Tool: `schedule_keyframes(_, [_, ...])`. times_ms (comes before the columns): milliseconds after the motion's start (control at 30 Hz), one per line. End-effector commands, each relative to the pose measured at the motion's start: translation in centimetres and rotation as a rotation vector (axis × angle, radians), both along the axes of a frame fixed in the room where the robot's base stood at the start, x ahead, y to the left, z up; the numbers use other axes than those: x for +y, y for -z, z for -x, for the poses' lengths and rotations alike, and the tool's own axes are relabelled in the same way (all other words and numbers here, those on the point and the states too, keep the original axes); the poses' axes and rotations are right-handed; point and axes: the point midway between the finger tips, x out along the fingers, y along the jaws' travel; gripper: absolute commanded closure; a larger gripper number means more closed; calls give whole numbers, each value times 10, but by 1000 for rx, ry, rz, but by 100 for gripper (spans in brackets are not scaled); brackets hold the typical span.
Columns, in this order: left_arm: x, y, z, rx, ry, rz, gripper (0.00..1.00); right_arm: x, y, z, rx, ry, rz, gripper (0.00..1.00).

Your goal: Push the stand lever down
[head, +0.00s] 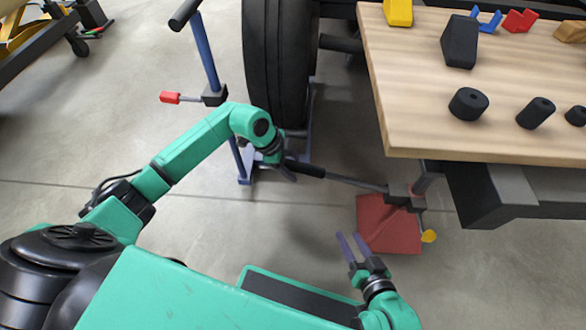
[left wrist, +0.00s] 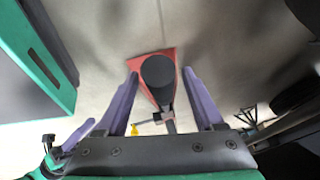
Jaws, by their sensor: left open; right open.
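A lever with a black grip (head: 305,169) and a grey rod slopes from a dark joint block (head: 405,199) on a stand with a red base plate (head: 385,232). My left gripper (head: 285,173) is at the grip's free end. In the left wrist view, the black grip (left wrist: 158,75) lies between the spread purple fingers of the left gripper (left wrist: 160,82), with gaps showing on both sides; the red base plate (left wrist: 135,66) is beyond. My right gripper (head: 352,246) is open and empty, low and left of the red plate.
A wooden workbench (head: 420,130) bearing black, yellow, red and blue parts overhangs the stand. A black tyre (head: 277,60) stands behind my left arm. A blue post (head: 206,50) with a red-tipped handle (head: 170,97) is at the left. Floor is clear below the lever.

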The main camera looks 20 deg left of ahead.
Motion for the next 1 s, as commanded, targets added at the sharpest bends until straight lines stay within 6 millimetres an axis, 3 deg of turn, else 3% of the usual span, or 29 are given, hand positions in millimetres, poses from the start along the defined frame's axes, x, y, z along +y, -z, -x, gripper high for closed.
schedule_keyframes(267, [-2, 4, -1, -1, 0, 1, 31, 0, 1, 0, -3, 2, -3, 50])
schedule_keyframes(367, [-2, 4, -1, -1, 0, 1, 61, 0, 1, 0, -3, 2, -2, 50])
schedule_keyframes(467, [-2, 4, -1, -1, 0, 1, 100, 0, 1, -1, -3, 2, -2, 50])
schedule_keyframes(1000, [-2, 4, -1, 1, 0, 1, 100, 0, 1, -1, -3, 3, -2, 50])
